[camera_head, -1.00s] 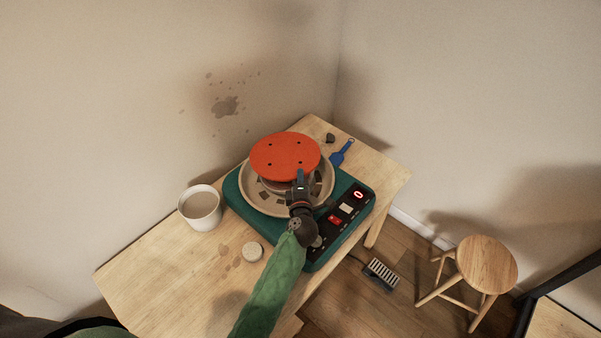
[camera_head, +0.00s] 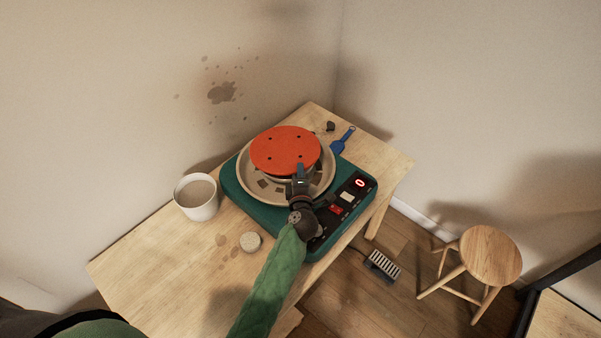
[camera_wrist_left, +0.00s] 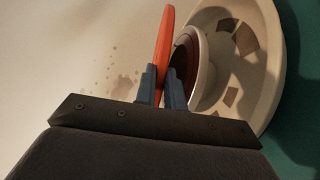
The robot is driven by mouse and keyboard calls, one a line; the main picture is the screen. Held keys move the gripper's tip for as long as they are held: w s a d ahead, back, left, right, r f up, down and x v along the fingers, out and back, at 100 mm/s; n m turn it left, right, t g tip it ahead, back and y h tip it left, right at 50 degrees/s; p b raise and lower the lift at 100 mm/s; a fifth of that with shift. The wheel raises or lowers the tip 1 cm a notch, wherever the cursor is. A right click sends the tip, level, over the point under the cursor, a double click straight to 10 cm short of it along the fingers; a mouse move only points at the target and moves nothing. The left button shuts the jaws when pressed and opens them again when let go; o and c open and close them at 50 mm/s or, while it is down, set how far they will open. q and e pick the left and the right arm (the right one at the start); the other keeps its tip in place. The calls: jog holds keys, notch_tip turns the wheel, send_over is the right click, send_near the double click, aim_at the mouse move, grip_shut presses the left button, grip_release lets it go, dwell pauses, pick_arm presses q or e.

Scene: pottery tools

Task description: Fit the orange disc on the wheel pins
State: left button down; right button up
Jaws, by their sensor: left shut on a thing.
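The orange disc (camera_head: 283,150), flat with several small dark holes, is over the pottery wheel. My left gripper (camera_head: 300,172) is shut on the disc's near edge. In the left wrist view the disc (camera_wrist_left: 164,50) shows edge-on between the blue fingertips (camera_wrist_left: 162,82), with a gap between it and the wheel head (camera_wrist_left: 188,62). The wheel has a teal base (camera_head: 238,194) and a beige splash pan (camera_head: 256,187) with brown patches. The wheel pins are hidden under the disc in the head view and cannot be made out in the wrist view. My right gripper is not in view.
A blue tool (camera_head: 342,140) and a small dark piece (camera_head: 330,126) lie behind the wheel. A stool (camera_head: 490,255) and pedal (camera_head: 382,266) stand on the floor.

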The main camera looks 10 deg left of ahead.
pick_arm(q)
notch_tip(320, 180, down, 2)
jog(key=shift+f+b, duration=0.15)
jog(key=shift+b, duration=0.5)
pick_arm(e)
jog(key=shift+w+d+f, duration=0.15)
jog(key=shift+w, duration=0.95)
